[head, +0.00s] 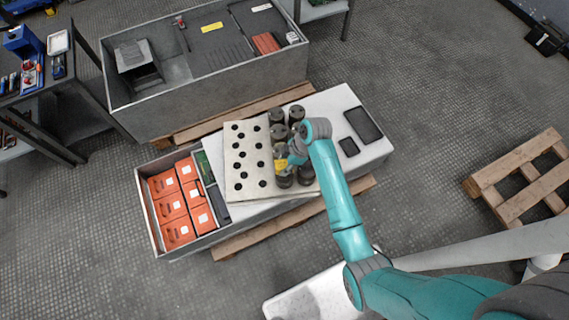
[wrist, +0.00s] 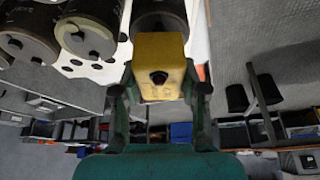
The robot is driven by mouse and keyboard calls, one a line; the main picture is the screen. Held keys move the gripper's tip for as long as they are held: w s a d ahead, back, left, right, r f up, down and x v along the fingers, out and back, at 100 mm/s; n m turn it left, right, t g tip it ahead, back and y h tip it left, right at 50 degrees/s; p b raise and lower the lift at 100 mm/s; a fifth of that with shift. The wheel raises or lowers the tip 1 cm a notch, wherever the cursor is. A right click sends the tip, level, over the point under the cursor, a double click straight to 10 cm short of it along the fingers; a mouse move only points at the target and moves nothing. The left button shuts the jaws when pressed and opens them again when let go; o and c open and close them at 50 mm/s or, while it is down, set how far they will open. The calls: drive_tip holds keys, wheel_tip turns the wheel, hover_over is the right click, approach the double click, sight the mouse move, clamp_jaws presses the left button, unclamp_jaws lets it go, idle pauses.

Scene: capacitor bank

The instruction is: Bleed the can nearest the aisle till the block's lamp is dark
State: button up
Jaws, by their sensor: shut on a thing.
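My gripper (head: 284,162) is over the near part of the cluster. It is shut on a yellow block (wrist: 160,55), which also shows small and partly hidden in the head view. In the wrist view the block's face carries a dark round part; no glow shows on it. A can (wrist: 158,18) is right behind the block; I cannot tell whether they touch. Two more cans (wrist: 88,30) with grey tops and dark terminals are at left.
The bench (head: 372,152) has a dark tablet-like panel (head: 363,125) at right. A crate (head: 152,226) of orange boxes (head: 180,232) adjoins it at left. A large grey bin (head: 200,92) stands behind. A wooden pallet (head: 515,175) lies at far right, with open floor between.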

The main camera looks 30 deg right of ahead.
drive_tip(key=shift+f, duration=0.8)
idle(0.9)
drive_tip(key=o, duration=1.3)
drive_tip(key=shift+r, duration=0.1)
drive_tip(key=v, duration=1.1)
drive_tip(key=shift+d+r, duration=0.2)
drive_tip(key=shift+r, duration=0.15)
